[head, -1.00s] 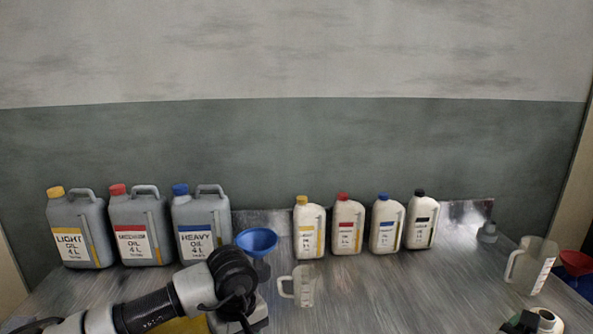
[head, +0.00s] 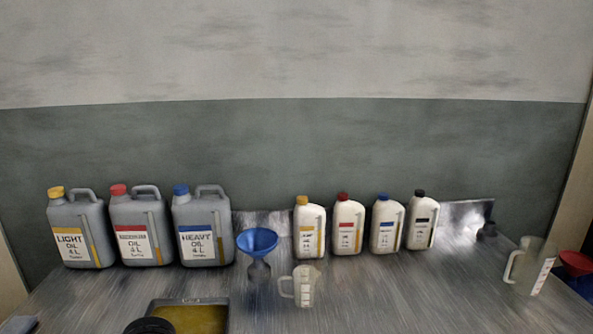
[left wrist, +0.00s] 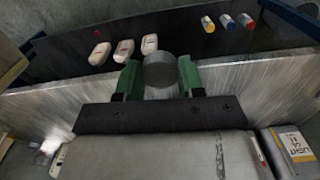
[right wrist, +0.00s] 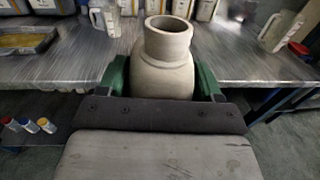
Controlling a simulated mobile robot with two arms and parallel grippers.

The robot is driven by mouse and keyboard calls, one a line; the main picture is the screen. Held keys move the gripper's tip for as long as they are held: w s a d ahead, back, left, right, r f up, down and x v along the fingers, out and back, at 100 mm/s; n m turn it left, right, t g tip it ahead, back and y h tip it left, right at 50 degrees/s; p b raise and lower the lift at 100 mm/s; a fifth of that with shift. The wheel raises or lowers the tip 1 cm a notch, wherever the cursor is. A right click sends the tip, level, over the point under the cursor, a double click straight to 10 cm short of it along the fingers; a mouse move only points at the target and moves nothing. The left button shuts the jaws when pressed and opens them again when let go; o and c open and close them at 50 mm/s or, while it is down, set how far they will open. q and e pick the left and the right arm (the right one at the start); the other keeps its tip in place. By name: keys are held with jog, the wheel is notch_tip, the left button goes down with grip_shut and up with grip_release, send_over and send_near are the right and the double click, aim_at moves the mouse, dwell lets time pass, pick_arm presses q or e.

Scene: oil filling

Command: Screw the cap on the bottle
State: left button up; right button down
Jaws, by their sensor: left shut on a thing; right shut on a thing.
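In the right wrist view, a grey-beige bottle (right wrist: 167,65) with an open, bare neck is between the green fingers of my right gripper (right wrist: 163,80), which is shut on its body. The bottle looks about upright in that view. In the left wrist view, my left gripper (left wrist: 160,74) is shut on a round dark grey cap (left wrist: 160,72). The bottle does not show in the left wrist view, and the cap does not show in the right one, so they appear apart.
A steel table (head: 390,295) carries grey jugs (head: 140,232) at the left and white bottles (head: 344,228) at the back. A blue funnel (head: 257,241), a measuring jug (head: 301,286), another jug (head: 530,266) and an oil tray (head: 224,318) also stand on it. The table's middle front is clear.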

pick_arm(q)
jog(key=shift+s, duration=0.15)
pick_arm(e)
jog(key=shift+s+a+r, duration=0.1)
jog(key=shift+s+a, duration=0.05)
dwell(0.4)
jog(key=w+a+n+g+y, duration=0.2)
jog(key=w+a+n+y, duration=0.1)
jog(key=a+y, duration=0.3)
jog(key=w+a+r+n+g+y, duration=0.1)
jog(key=w+a+n+g+y, duration=0.1)
jog(key=a+n+y, duration=0.3)
jog(key=w+a+y, duration=0.1)
jog(key=a, duration=0.2)
jog(key=shift+f, duration=0.15)
pick_arm(q)
jog(key=w+d+r+m, duration=0.3)
jog(key=d+r+m, duration=0.2)
jog(key=d, duration=0.7)
jog(key=w+d+r+m, duration=0.3)
jog(key=d+r+m, duration=0.2)
jog(key=d+r, duration=0.5)
jog(key=shift+d, duration=1)
jog(key=shift+f, duration=0.15)
